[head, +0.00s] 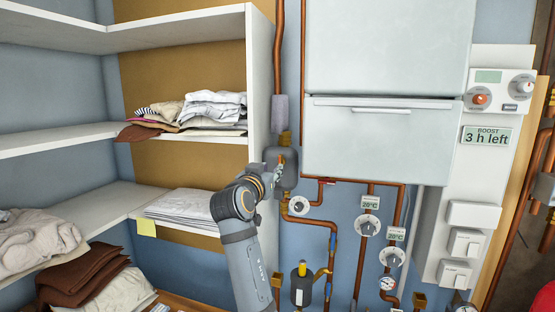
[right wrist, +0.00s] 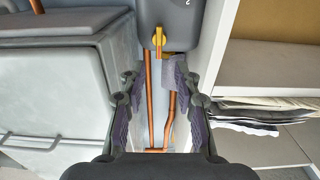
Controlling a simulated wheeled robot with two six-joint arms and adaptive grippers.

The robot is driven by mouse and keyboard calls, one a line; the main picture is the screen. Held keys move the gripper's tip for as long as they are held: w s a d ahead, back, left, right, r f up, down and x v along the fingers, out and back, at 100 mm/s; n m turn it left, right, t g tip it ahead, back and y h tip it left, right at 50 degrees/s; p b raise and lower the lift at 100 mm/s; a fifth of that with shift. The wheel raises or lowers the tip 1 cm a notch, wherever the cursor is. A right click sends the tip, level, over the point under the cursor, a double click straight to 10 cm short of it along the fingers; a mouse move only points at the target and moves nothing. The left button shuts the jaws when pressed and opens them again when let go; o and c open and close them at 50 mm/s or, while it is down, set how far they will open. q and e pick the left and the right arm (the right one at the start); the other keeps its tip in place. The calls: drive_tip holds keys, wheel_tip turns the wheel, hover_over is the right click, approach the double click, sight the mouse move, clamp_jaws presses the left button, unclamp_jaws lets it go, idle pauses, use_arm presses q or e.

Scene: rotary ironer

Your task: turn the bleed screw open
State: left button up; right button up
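A small yellow knob (right wrist: 158,37), apparently the bleed screw, sits on a grey rounded body (right wrist: 172,12) on the copper pipework in the right wrist view. In the head view the grey body (head: 289,172) hangs on the wall right of the shelf unit. A brass-coloured piece shows at its top, but I cannot tell whether that is the screw. My right gripper (right wrist: 157,82) is open and empty, and the knob appears beyond its fingertips. In the head view my right gripper (head: 274,178) is in front of the grey body and partly hides it. My left gripper is out of view.
Shelves with folded laundry (head: 209,108) stand left of my right arm. The grey body sits in the narrow gap between shelf side and cabinet.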

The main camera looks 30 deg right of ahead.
sight(279, 162)
drive_tip(key=p+x, duration=0.3)
drive_tip(key=x, duration=0.4)
drive_tip(key=shift+w+d, duration=0.1)
drive_tip(key=shift+d, duration=0.15)
drive_tip(key=shift+f, duration=0.1)
drive_tip(key=c, duration=0.4)
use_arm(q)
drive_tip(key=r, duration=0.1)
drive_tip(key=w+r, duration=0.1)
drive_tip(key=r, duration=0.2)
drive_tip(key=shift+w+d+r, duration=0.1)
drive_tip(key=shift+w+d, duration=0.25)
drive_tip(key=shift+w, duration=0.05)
use_arm(e)
drive_tip(key=shift+w, duration=0.1)
clamp_jaws()
